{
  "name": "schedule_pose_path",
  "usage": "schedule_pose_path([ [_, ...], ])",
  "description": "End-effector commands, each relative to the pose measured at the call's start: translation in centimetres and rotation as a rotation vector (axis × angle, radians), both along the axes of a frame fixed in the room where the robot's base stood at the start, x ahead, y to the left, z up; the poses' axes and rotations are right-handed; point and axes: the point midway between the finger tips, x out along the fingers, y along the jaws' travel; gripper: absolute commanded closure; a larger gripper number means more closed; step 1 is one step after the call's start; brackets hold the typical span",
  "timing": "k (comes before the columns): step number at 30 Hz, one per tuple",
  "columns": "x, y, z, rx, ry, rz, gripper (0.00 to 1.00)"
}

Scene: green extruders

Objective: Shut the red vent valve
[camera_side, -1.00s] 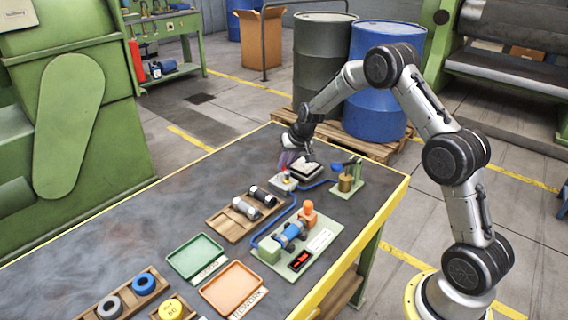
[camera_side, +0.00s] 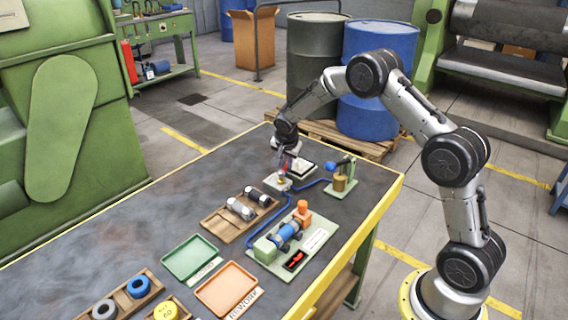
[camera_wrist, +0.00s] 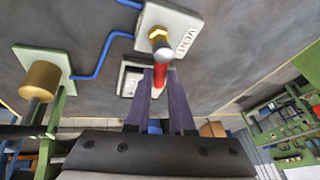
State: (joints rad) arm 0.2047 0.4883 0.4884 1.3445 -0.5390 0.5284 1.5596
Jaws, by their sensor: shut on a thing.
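The vent valve is a small pale block marked VENT (camera_wrist: 180,22), with a brass and steel stem (camera_wrist: 160,40) and a red handle (camera_wrist: 159,76). In the wrist view the handle lies between the two purple fingers of my gripper (camera_wrist: 160,88), which is shut on it. In the side view my gripper (camera_side: 284,168) is over the valve block (camera_side: 277,184), and its fingers hide much of the handle. A blue hose (camera_wrist: 100,58) runs near the block.
A brass cylinder (camera_side: 340,183) on a green stand with a blue knob (camera_side: 331,166) is to the right. A white-topped box (camera_side: 303,167) is close behind the gripper. A wooden tray (camera_side: 225,230) and a blue pump assembly (camera_side: 286,236) lie nearer.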

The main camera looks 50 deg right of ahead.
Motion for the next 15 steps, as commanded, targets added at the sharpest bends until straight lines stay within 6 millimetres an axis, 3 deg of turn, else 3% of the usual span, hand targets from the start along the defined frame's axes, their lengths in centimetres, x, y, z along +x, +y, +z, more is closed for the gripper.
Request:
schedule_pose_path([
  [15, -0.67, 0.13, -0.01, 0.003, 0.0, -0.265, 1.0],
])
